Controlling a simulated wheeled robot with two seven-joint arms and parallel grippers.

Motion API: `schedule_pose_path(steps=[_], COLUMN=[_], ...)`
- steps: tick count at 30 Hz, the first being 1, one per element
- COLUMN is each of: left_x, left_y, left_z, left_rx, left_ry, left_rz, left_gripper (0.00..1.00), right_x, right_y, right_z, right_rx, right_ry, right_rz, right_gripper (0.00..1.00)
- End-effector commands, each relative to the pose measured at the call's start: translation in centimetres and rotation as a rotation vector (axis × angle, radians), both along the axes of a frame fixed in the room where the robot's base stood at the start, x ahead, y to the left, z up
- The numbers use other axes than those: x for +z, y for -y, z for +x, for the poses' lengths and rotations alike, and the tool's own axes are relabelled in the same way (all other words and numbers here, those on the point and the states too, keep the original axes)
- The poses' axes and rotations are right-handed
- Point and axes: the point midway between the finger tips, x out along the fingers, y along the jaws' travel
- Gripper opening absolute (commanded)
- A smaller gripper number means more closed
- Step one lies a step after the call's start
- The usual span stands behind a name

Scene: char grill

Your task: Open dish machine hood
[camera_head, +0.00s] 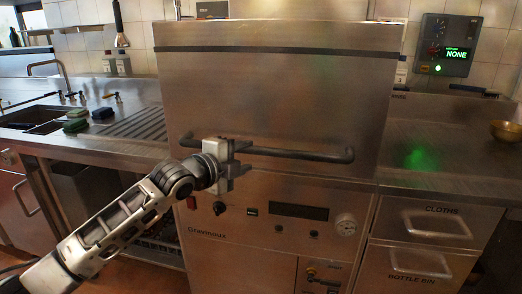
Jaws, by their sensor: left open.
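The dish machine hood (270,95) is a large steel box in the middle of the head view. Its lower edge sits just above the control panel (270,215), so it looks down. A dark horizontal bar handle (300,154) runs across the hood's lower front. My left gripper (238,165) is at the left part of this handle, with its fingers open. The fingers overlap the bar in the picture; I cannot tell whether they touch it. My right gripper is not in view.
A steel counter with a sink (38,118) and sponges (76,125) is on the left. On the right are a counter, drawers (437,222), a brass bowl (506,131) and a wall control box (446,45). The space before the hood's right half is clear.

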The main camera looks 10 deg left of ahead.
Motion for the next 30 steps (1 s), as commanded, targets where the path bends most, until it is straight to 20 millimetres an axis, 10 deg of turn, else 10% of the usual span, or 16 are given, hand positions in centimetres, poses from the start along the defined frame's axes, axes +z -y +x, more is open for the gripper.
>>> schedule_pose_path(steps=[12,25,30], left_x=[-1.1,-1.3,-1.3], left_y=[3.1,3.5,3.4], left_z=[5.6,6.3,6.3], left_rx=[0.001,0.0,0.0], left_ry=[0.001,0.001,0.0], left_rz=[-0.003,-0.002,-0.001], left_gripper=[0.43,0.43,0.0], right_x=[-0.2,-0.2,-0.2], right_y=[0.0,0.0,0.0], right_z=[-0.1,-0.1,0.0], right_rx=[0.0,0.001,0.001], right_ry=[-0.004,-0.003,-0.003], right_rz=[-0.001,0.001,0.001], right_gripper=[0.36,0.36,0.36])
